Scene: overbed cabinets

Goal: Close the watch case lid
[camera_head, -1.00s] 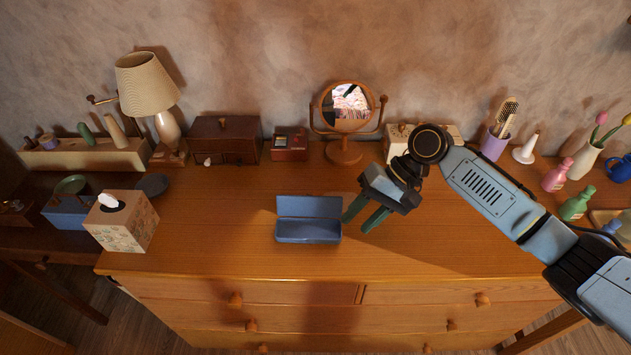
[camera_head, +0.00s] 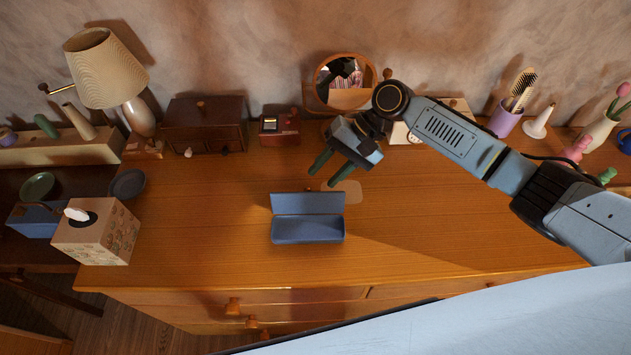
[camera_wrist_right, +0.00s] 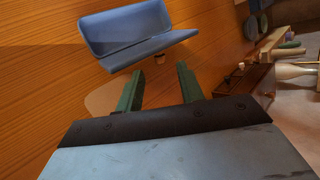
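The blue watch case (camera_head: 308,230) lies on the wooden dresser top with its lid (camera_head: 307,203) raised at the back, so the case is open and looks empty. It also shows in the right wrist view, with its base (camera_wrist_right: 150,50) and lid (camera_wrist_right: 125,27) beyond my fingertips. My right gripper (camera_head: 323,176) is behind and above the lid, apart from it, with its two green fingers spread and nothing between them. In the right wrist view the gripper (camera_wrist_right: 160,84) is open and empty. My left gripper is not in view.
A tissue box (camera_head: 97,232) stands left of the case. A round mirror (camera_head: 338,80), a small red-brown box (camera_head: 279,130) and a brown chest (camera_head: 204,128) line the back near the wall.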

